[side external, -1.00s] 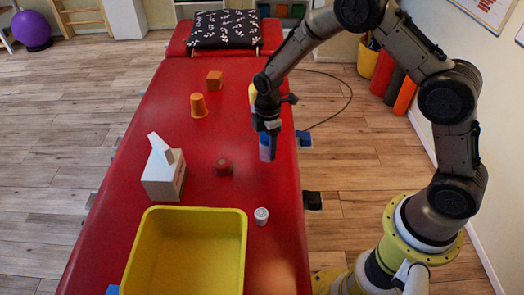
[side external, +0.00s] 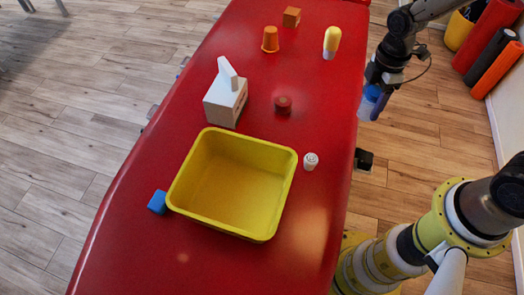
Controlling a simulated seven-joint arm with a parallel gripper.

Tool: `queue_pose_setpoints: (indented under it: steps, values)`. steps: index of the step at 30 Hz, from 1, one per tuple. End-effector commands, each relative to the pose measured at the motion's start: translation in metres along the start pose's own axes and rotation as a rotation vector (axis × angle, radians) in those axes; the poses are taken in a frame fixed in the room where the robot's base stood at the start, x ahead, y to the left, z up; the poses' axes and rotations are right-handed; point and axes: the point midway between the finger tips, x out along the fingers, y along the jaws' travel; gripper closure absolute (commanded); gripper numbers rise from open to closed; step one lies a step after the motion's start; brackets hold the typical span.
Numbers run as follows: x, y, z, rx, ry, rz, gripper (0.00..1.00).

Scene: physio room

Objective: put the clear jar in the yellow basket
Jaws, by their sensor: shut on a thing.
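The clear jar (side external: 370,103), bluish and see-through, is held in my gripper (side external: 374,90) at the upper right. My gripper is shut on it, and its fingers hide part of it. In the picture the jar overlaps the right edge of the red table; its exact height is hard to tell. The yellow basket (side external: 275,232) stands on the table, empty, to the lower left of the jar and apart from it.
A small white container (side external: 311,161) stands right of the basket. A dark red object (side external: 283,105), tissue box (side external: 225,102), orange cup (side external: 270,40), orange cube (side external: 291,16) and yellow-topped bottle (side external: 331,42) stand farther back. A blue cube (side external: 157,202) lies left of the basket.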

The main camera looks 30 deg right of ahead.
Motion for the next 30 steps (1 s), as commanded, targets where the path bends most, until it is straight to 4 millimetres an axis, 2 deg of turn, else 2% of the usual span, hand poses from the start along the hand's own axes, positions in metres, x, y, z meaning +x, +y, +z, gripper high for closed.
queue_pose_setpoints:
  steps: [2, 5, 9, 13, 17, 21, 25, 30]
  values:
    - [-0.006, 0.011, -0.005, 0.007, 0.005, 0.013, 0.99]
    - [-0.009, 0.022, -0.027, -0.022, 0.009, 0.020, 0.99]
    - [-0.011, 0.027, -0.079, -0.118, 0.013, 0.026, 0.99]
    - [-0.009, 0.018, -0.137, -0.233, 0.015, 0.028, 0.99]
    - [-0.005, -0.006, -0.197, -0.362, 0.017, 0.029, 0.99]
    - [0.003, -0.043, -0.252, -0.495, 0.017, 0.027, 0.99]
    - [0.012, -0.078, -0.286, -0.599, 0.014, 0.023, 0.99]
    - [0.022, -0.112, -0.305, -0.682, 0.003, 0.012, 0.99]
